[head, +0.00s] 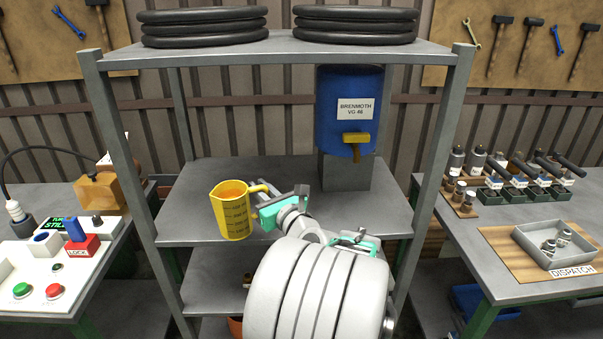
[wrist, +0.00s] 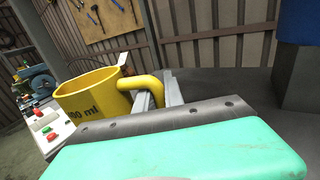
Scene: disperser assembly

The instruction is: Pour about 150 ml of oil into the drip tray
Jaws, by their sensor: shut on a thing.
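A yellow measuring jug (head: 233,215) with dark scale marks is over the left part of the rack's middle shelf, roughly upright. Orange-brown oil (head: 233,190) shows inside it. My gripper (head: 262,197) is shut on the jug's handle, at the jug's right side. In the wrist view the jug (wrist: 92,98) is ahead on the left, with the handle (wrist: 153,84) between my fingers (wrist: 162,96). Whether the jug touches the shelf is unclear. A blue oil drum (head: 347,90) with a yellow tap (head: 356,140) stands to the right. I cannot identify a drip tray.
The rack's posts (head: 125,150) and top shelf (head: 280,50) frame the space around my arm. Left is a white control panel (head: 70,265) with buttons. Right is a bench with a grey DISPATCH tray (head: 525,240) and several bottles. The middle shelf (head: 195,180) is clear behind the jug.

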